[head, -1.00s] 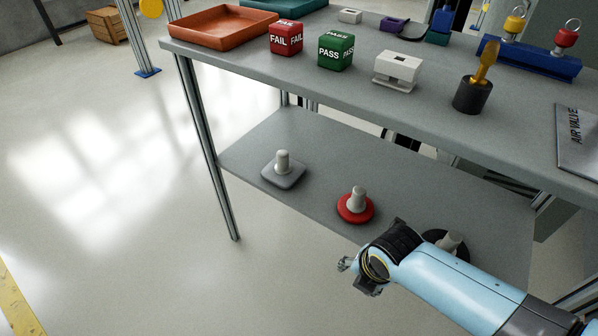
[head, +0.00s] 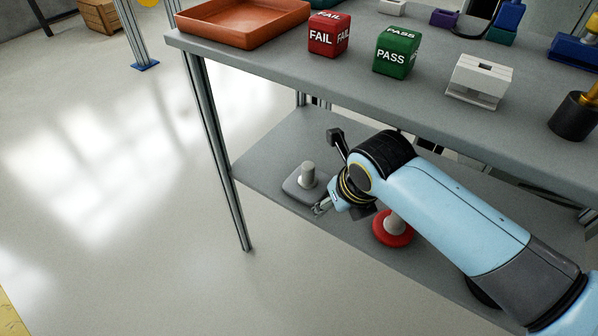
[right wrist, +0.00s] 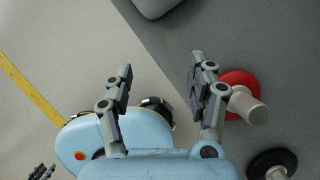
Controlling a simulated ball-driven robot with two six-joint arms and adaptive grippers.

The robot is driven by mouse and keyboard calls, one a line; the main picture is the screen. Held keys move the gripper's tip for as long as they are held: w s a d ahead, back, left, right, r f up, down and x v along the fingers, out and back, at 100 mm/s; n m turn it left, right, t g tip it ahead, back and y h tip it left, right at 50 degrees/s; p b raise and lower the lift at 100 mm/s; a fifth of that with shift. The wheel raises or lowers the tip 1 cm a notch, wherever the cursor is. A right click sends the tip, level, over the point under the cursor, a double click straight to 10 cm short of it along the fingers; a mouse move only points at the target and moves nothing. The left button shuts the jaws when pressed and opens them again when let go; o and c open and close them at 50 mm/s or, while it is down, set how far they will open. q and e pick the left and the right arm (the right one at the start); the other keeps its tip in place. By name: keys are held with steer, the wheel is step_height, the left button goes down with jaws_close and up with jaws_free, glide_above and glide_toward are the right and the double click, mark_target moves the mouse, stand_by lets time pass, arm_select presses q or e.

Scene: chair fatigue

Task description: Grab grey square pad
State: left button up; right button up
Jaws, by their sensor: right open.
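The grey square pad (head: 303,186) lies on the lower shelf near its left end, with a light grey upright knob (head: 308,175) on top. Part of its edge also shows at the top of the right wrist view (right wrist: 158,6). My right gripper (head: 320,208) is at the pad's near right side, close to its edge. In the right wrist view the two fingers (right wrist: 160,80) are spread apart with nothing between them. The pad lies ahead of the fingertips there.
A red round pad (head: 392,232) with a knob stands on the lower shelf, partly behind my right arm. The upper tabletop (head: 300,75) overhangs the shelf, with an orange tray (head: 245,38), red FAIL cube (head: 328,36) and green PASS cube (head: 397,54).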

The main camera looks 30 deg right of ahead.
mark_target(309, 166)
steer(key=w, duration=0.2)
steer(key=w+d+b, duration=0.1)
steer(key=w, duration=0.1)
steer(key=shift+w, duration=0.35)
steer(key=w, duration=0.2)
steer(key=w+b, duration=0.1)
steer(key=shift+d, duration=0.25)
steer(key=shift+w, duration=0.3)
steer(key=w, duration=0.1)
steer(key=w+b, duration=0.1)
steer(key=w+d+f+b, duration=0.1)
steer(key=shift+w, duration=0.4)
steer(key=shift+w+f+b, duration=0.25)
steer(key=shift+f+b, duration=0.1)
steer(key=shift+f, duration=0.35)
steer(key=shift+w+f, duration=0.15)
arm_select(q)
steer(key=w, duration=0.1)
steer(key=w+f, duration=0.1)
steer(key=w, duration=0.1)
steer(key=shift+w+a, duration=0.1)
steer(key=shift+w, duration=0.1)
arm_select(e)
jaws_close()
